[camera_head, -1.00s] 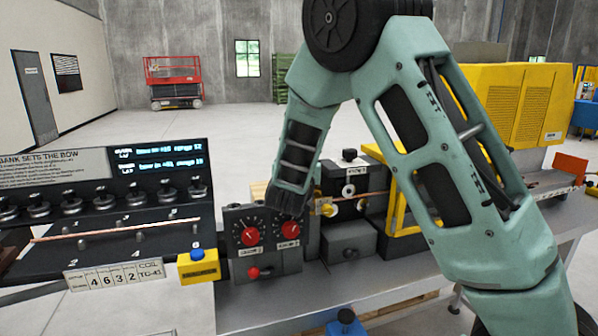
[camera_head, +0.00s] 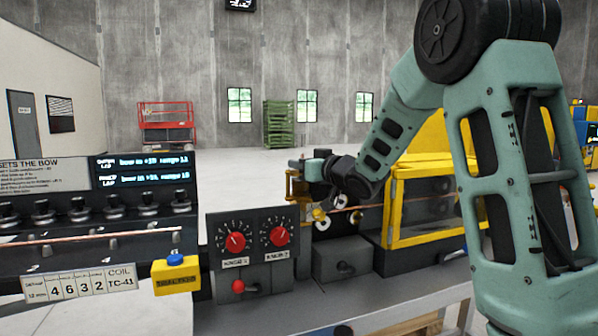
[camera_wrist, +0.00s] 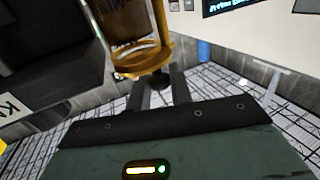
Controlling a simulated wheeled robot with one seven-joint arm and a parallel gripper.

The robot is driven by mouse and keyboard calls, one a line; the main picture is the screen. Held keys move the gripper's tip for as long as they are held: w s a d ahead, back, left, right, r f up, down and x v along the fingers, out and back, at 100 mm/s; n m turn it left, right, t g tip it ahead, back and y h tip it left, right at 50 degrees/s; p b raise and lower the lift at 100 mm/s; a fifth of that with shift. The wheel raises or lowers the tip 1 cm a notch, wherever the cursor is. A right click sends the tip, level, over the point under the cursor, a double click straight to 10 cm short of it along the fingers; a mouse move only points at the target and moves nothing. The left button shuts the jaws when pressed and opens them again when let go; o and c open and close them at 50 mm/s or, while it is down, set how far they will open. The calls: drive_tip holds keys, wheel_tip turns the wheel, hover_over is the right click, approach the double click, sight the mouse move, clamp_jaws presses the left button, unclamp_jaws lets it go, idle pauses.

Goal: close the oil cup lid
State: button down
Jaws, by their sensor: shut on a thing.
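The oil cup (camera_head: 295,188), in a yellow frame, stands behind the dial box in the head view. In the wrist view its amber body (camera_wrist: 122,22) shows at top centre, with a round yellow lid or rim (camera_wrist: 138,62) at its lower end in the picture. My gripper (camera_head: 318,170) is at the right side of the cup's top. In the wrist view the dark fingers of my gripper (camera_wrist: 160,80) reach to the yellow round part and are shut on it. The exact grip point and the lid's angle are hard to make out.
A dial box (camera_head: 257,250) with two red dials stands in front of the cup. A yellow guard frame (camera_head: 425,200) is to the right, under my arm. A display panel (camera_head: 140,180), a copper tube (camera_head: 90,237) and a yellow box with a blue button (camera_head: 176,274) are at left.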

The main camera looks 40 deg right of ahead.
drive_tip(key=y, duration=0.1)
drive_tip(key=n+y+p, duration=0.1)
drive_tip(key=d+n+y, duration=0.1)
drive_tip(key=shift+w+r+g+p, duration=0.2)
drive_tip(key=shift+w+g+p, duration=0.05)
drive_tip(key=shift+g+p, duration=0.05)
drive_tip(key=shift+w+d+n+g+y+p, duration=0.15)
drive_tip(key=shift+n+g+y+p, duration=0.3)
drive_tip(key=shift+n+y, duration=0.45)
drive_tip(key=shift+w+n+g+y+p, duration=0.15)
drive_tip(key=shift+n+g+y+p, duration=0.35)
drive_tip(key=shift+y, duration=0.7)
drive_tip(key=c, duration=1.3)
unclamp_jaws()
drive_tip(key=shift+c, duration=0.2)
drive_tip(key=shift+f, duration=0.1)
